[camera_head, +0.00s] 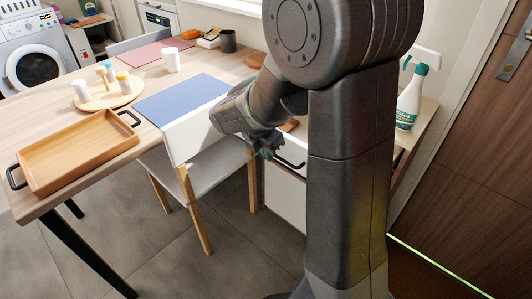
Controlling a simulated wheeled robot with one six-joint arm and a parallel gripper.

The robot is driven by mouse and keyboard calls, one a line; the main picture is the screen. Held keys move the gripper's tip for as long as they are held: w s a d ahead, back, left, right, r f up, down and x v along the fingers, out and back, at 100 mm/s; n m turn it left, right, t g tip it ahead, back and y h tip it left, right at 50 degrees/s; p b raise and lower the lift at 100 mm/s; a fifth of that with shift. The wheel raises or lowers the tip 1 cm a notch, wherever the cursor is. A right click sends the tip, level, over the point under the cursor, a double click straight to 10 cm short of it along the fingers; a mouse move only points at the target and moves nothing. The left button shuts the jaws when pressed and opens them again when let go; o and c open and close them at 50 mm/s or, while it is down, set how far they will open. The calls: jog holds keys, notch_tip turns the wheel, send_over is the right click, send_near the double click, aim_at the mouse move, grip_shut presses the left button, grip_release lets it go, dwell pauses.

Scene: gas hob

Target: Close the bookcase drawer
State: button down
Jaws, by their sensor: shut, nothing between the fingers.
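The bookcase drawer (291,151) shows a white front with a dark bar handle (291,163), just left of my arm column. My arm hides its right part, and I cannot tell how far it stands open. The bookcase (285,196) is white below the drawer, and a wooden top shows right of my arm. My gripper (267,154) points down just left of the handle, in front of the drawer's left end. It is shut and empty. I cannot tell whether it touches the drawer.
A white chair (205,138) stands close left of my gripper, at a wooden table (150,82). On the table are a wooden tray (75,155), a blue mat (180,99) and cups. A spray bottle (410,98) stands at right, near a wooden door (480,150).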

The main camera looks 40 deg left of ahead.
jog(key=w+p, duration=0.3)
jog(key=w, duration=0.3)
jog(key=w+d+p, duration=0.1)
jog(key=w+p, duration=0.2)
jog(key=w, duration=0.3)
jog(key=w+p, duration=0.2)
jog(key=w, duration=0.4)
jog(key=shift+w+d+p, duration=0.2)
jog(key=shift+p, duration=0.2)
